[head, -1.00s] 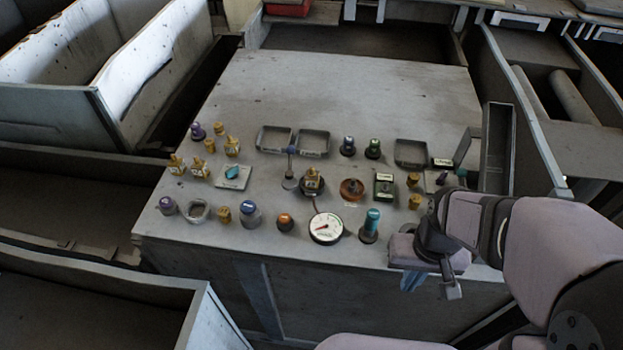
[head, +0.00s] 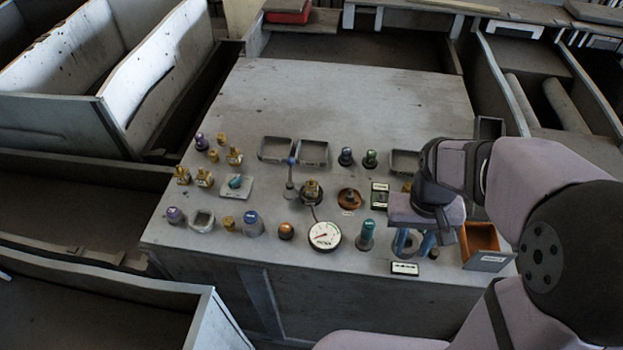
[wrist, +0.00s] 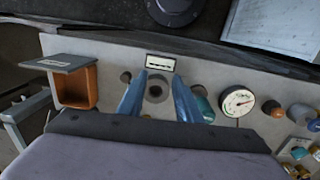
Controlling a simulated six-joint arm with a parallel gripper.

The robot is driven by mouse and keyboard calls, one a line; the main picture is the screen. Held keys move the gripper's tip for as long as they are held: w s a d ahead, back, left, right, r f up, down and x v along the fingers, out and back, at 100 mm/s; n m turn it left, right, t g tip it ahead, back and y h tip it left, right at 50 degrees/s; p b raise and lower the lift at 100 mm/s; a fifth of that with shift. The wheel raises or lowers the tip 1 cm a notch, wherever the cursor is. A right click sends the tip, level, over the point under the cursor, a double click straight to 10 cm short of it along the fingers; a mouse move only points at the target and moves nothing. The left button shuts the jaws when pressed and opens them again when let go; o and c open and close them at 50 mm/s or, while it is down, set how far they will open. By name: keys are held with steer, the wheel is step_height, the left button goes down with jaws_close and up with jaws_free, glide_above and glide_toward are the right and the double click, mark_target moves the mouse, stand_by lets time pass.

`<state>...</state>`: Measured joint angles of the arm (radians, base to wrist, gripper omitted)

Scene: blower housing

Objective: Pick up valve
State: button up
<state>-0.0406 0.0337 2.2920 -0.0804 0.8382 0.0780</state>
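My gripper (head: 414,242) is low over the front right of the grey bench, with its two blue fingers apart. In the wrist view my gripper (wrist: 160,82) is open, and a small round grey part with a dark centre (wrist: 155,91) shows between the fingers. I cannot tell whether the fingers touch it. No part is clearly marked as the valve. Several brass valve-like fittings (head: 182,176) stand at the bench's left. A square plate with a teal knob (head: 236,187) lies beside them. Another brass-topped part (head: 311,191) stands mid-bench.
A white pressure gauge (head: 324,236) and a teal-topped cylinder (head: 366,235) stand left of my gripper. An orange bin (head: 480,238) is to its right. A small label plate (head: 404,268) lies at the front edge. The back of the bench (head: 350,95) is clear.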

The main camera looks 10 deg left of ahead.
steer(key=w+a+r, duration=0.3)
steer(key=w, duration=0.3)
steer(key=b, duration=0.2)
glide_above(311, 184)
steer(key=w, duration=0.1)
steer(key=shift+w+y, duration=0.15)
steer(key=shift+y, duration=0.25)
steer(key=shift+f+p, duration=0.65)
steer(key=shift+f, duration=0.45)
steer(key=shift+s+f+p, duration=0.25)
steer(key=shift+f+p, duration=0.25)
steer(key=shift+f, duration=0.1)
steer(key=shift+f+p, duration=0.75)
steer(key=shift+f, duration=1.25)
jaws_close()
